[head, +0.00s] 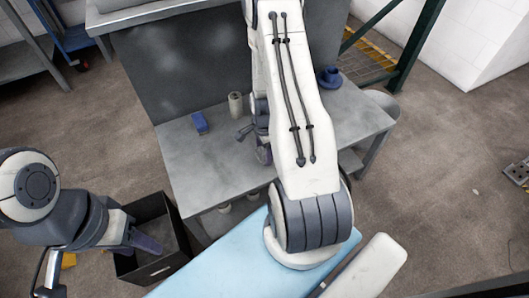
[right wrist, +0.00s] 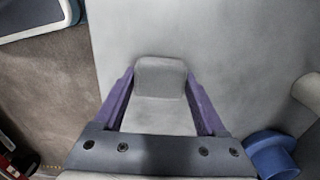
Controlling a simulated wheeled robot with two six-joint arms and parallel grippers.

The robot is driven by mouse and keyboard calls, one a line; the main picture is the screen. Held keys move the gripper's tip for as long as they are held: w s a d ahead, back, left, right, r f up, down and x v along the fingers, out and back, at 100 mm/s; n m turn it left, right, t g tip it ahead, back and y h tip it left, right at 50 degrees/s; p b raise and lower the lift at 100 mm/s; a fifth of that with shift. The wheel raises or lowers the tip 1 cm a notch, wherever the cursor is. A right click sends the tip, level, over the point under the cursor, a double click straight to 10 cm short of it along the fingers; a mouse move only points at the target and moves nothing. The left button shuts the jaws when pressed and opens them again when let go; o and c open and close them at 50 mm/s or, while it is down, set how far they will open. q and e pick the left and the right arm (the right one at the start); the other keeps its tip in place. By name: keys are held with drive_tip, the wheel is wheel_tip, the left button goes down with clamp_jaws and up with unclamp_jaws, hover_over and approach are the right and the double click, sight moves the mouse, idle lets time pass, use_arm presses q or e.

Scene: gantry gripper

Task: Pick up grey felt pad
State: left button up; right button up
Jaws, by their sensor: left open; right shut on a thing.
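The grey felt pad (right wrist: 160,80) is a small grey block with rounded edges between the purple fingers of my right gripper (right wrist: 160,74) in the right wrist view. The right gripper is shut on it, with the grey table top (right wrist: 235,50) behind. In the head view my right gripper (head: 253,146) is over the table, partly covered by my right arm, and I cannot make out the pad there. My left gripper (head: 140,243) is open, at the lower left by a black crate (head: 160,270), away from the pad.
On the table (head: 190,165) are a blue block (head: 200,122), a beige cylinder (head: 235,104) and a blue flanged part (head: 329,77). A blue part (right wrist: 270,156) also shows near my gripper in the right wrist view. A dark panel stands at the table's back.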

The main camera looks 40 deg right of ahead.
sight(264, 151)
wheel_tip(264, 151, up, 4)
drive_tip(key=shift+r+p, duration=0.15)
drive_tip(key=shift+p, duration=0.6)
drive_tip(key=s+r+p, duration=0.2)
drive_tip(key=s+r, duration=0.4)
drive_tip(key=s, duration=0.5)
drive_tip(key=shift+s+r, duration=0.2)
drive_tip(key=shift+s, duration=0.15)
drive_tip(key=o, duration=0.4)
drive_tip(key=shift+c, duration=1.3)
drive_tip(key=shift+w, duration=0.1)
